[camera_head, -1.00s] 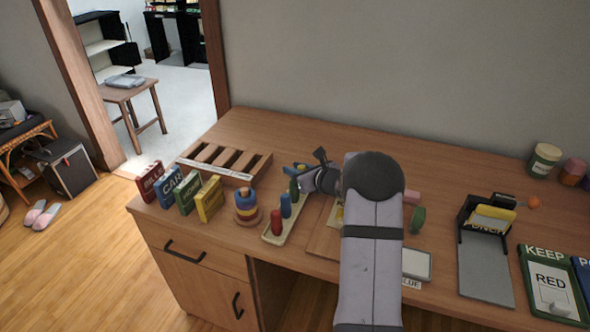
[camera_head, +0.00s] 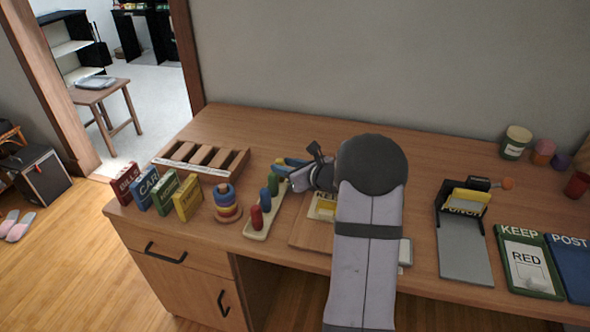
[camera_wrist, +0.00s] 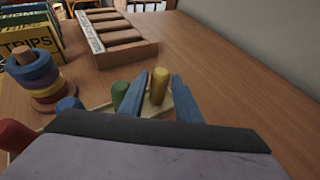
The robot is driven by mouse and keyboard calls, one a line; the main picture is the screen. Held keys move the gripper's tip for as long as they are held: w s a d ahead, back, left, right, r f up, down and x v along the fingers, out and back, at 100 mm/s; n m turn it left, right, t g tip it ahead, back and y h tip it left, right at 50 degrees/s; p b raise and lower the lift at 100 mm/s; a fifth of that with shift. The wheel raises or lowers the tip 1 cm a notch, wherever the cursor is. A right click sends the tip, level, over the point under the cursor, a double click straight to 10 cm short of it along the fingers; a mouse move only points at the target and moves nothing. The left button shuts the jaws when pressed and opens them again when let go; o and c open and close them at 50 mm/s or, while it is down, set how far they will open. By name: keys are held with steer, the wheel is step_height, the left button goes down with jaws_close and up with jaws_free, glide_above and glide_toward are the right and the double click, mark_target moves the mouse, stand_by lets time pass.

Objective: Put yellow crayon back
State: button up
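The yellow crayon (camera_wrist: 160,85) stands upright at the far end of a cream tray (camera_head: 263,229) in the wrist view. My gripper (camera_wrist: 158,98) has its two blue fingers on either side of it, with a gap at each side. The fingers are open. In the head view my gripper (camera_head: 287,168) is over the tray's far end, and I cannot make out the yellow crayon there. A green crayon (camera_head: 274,184), a blue crayon (camera_head: 265,198) and a red crayon (camera_head: 257,219) stand in the tray in a row. My wrist hides part of the tray in the wrist view.
A ring stacker (camera_head: 226,205) stands left of the tray, with small labelled boxes (camera_head: 187,201) beyond it. A slotted wooden rack (camera_head: 201,160) lies behind. A wooden board (camera_head: 305,232) is right of the tray. The desk behind the gripper is clear.

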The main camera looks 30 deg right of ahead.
steer(key=shift+v, duration=2.6)
